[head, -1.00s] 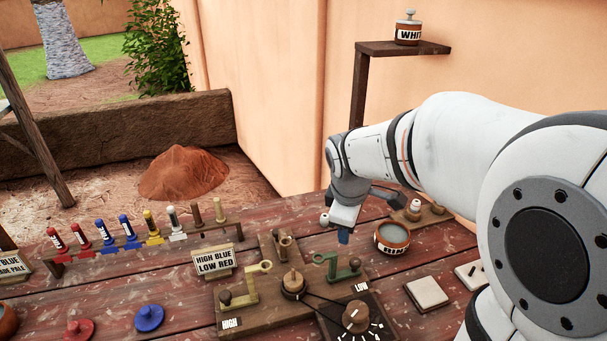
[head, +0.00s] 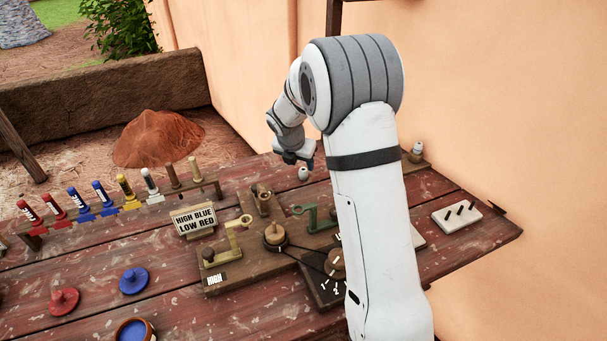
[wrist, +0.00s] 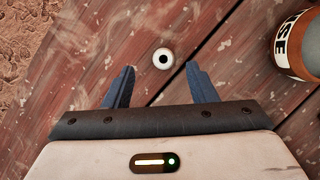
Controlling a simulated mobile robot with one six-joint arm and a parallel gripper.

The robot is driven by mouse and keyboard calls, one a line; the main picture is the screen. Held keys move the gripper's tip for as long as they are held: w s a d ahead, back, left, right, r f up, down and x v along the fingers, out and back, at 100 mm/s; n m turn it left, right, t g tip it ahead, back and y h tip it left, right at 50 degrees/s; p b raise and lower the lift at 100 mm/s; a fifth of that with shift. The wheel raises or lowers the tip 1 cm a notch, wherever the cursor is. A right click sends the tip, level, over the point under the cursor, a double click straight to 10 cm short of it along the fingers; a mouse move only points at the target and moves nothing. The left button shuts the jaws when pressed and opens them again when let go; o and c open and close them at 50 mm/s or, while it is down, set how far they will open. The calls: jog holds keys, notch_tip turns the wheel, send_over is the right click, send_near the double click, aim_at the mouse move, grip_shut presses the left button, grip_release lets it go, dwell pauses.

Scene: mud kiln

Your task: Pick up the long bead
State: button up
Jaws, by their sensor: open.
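A white bead (wrist: 163,58) with a dark hole in its top stands on the table planks in the wrist view. It lies beyond my fingertips, between their lines, slightly right of the middle. From above I cannot tell how long it is. In the head view the white bead (head: 303,174) shows just below my gripper (head: 300,161), at the back of the table. My gripper also shows in the wrist view (wrist: 160,80), with its two blue fingers apart and nothing between them.
A rinse jar (wrist: 298,45) stands right of the bead in the wrist view; my arm hides it in the head view. A rack of coloured sticks (head: 125,208) is at left. The table's back edge is close.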

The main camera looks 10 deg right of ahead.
aim_at(303, 180)
jog(key=x, duration=0.4)
jog(key=shift+d+f, duration=0.2)
jog(key=shift+f, duration=0.05)
jog(key=shift+c, duration=0.4)
jog(key=c, duration=0.8)
